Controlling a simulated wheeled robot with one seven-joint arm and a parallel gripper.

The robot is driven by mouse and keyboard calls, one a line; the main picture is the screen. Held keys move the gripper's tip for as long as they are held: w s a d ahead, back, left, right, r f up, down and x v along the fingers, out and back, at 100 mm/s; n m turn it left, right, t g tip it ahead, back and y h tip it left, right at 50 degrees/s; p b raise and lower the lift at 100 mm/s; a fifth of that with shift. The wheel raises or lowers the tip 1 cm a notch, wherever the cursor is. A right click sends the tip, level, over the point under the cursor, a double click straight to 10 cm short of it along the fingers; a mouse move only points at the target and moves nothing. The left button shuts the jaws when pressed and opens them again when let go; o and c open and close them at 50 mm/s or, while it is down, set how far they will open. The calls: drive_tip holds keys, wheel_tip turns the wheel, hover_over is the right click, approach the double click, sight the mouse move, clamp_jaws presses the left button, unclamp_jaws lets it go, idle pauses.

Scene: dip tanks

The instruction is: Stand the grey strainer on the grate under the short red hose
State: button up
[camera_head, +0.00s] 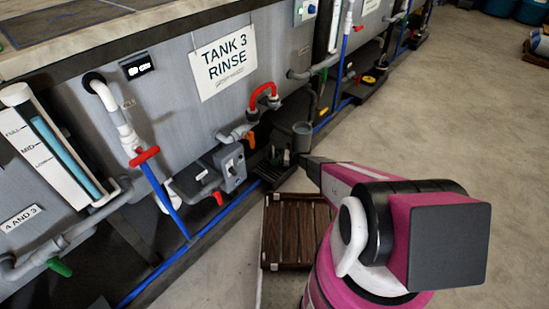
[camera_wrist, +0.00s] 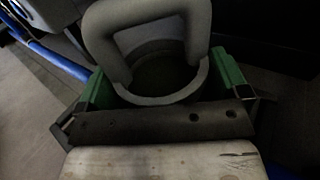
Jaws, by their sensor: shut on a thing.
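The grey strainer (camera_wrist: 199,84), a round cup with a thick looped handle, is between the green finger pads of my gripper (camera_wrist: 163,86) in the wrist view. The gripper is shut on it. A dark grate (camera_head: 270,172) lies on the floor below the hose, partly hidden. I cannot tell whether the strainer touches anything below.
A brown slatted wooden platform (camera_head: 284,251) lies on the floor before the grate. The grey tank wall (camera_head: 165,75) carries a "TANK 3 RINSE" sign (camera_head: 224,62). A blue pipe (camera_head: 205,236) runs low along the tank. Open concrete floor (camera_head: 440,110) lies to the right.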

drive_tip(key=shift+f, duration=0.15)
drive_tip(key=o, duration=0.6)
drive_tip(key=shift+r, duration=0.2)
drive_tip(key=d, duration=1.1)
drive_tip(key=shift+s+d, duration=0.2)
drive_tip(key=shift+s, duration=0.2)
drive_tip(key=shift+s+d+r, duration=0.1)
drive_tip(key=shift+d+r, duration=0.1)
drive_tip(key=s+d+r+n+g+h, duration=0.15)
drive_tip(key=s+r+n+h, duration=0.3)
drive_tip(key=s+r, duration=0.55)
drive_tip(key=s+r+n+g+h, duration=0.2)
drive_tip(key=s+r+n+h, duration=0.35)
drive_tip(key=r, duration=0.85)
drive_tip(key=s+d+r+n+h, duration=0.2)
drive_tip(key=s+d+r+n, duration=0.1)
drive_tip(key=s+r, duration=0.3)
drive_tip(key=s+d+r+n+t+h, duration=0.1)
drive_tip(key=s+d+r+n+h, duration=0.2)
drive_tip(key=s+r, duration=0.3)
drive_tip(key=s+d+r+n+t+h, duration=0.1)
drive_tip(key=s+d+r+n+h, duration=0.1)
drive_tip(key=s+r, duration=0.4)
drive_tip(key=shift+d+r+n+t+h, duration=0.25)
drive_tip(key=shift+d+r+n+h, duration=0.2)
drive_tip(key=shift+d+r, duration=0.4)
